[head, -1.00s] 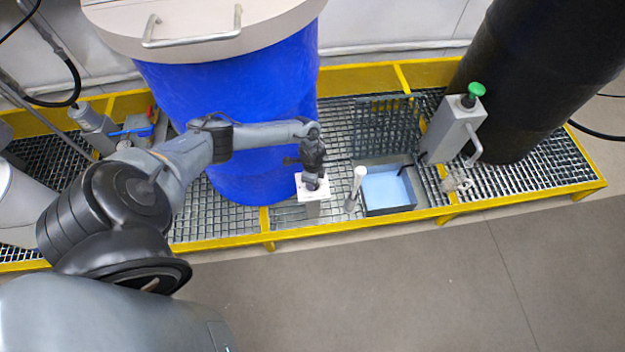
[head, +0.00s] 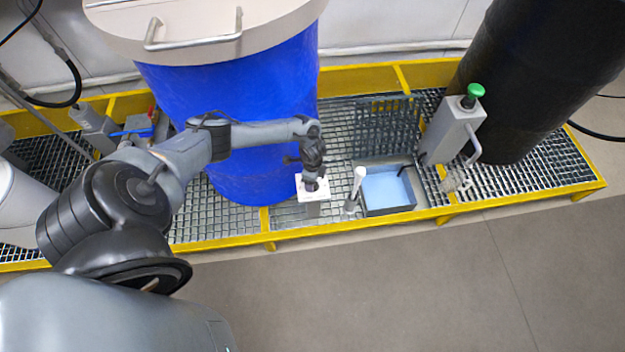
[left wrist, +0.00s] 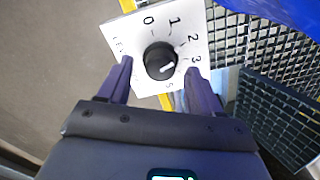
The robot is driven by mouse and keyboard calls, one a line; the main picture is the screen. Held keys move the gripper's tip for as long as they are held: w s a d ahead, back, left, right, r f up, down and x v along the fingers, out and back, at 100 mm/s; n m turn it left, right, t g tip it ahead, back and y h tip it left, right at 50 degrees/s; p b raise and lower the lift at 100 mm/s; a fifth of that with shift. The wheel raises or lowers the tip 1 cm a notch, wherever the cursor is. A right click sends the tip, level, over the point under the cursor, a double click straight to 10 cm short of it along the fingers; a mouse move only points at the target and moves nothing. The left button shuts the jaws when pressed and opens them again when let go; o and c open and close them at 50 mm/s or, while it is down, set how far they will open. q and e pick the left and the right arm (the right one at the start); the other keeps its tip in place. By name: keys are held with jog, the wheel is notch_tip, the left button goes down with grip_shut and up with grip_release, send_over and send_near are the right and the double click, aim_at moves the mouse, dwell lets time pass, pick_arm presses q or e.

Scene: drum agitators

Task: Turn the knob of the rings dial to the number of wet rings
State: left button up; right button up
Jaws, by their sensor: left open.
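The dial (head: 313,187) is a white square plate on a short post in front of the blue drum. In the left wrist view the plate (left wrist: 205,28) shows the numbers 0, 1, 2, 3 and 5; part of its lettering on the left edge is cut by a finger. Wet rings cannot be made out.
A white upright rod (head: 356,186) stands beside an open tray of light blue liquid (head: 387,188), right of the dial. A grey post with a green button (head: 474,91) and a black drum (head: 540,75) stand farther right. The blue drum (head: 230,100) is behind my arm.

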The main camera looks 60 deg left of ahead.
pick_arm(q)
notch_tip(320, 180, up, 10)
jog(key=p, duration=0.3)
jog(key=shift+f+p, duration=0.25)
jog(key=shift+p, duration=0.1)
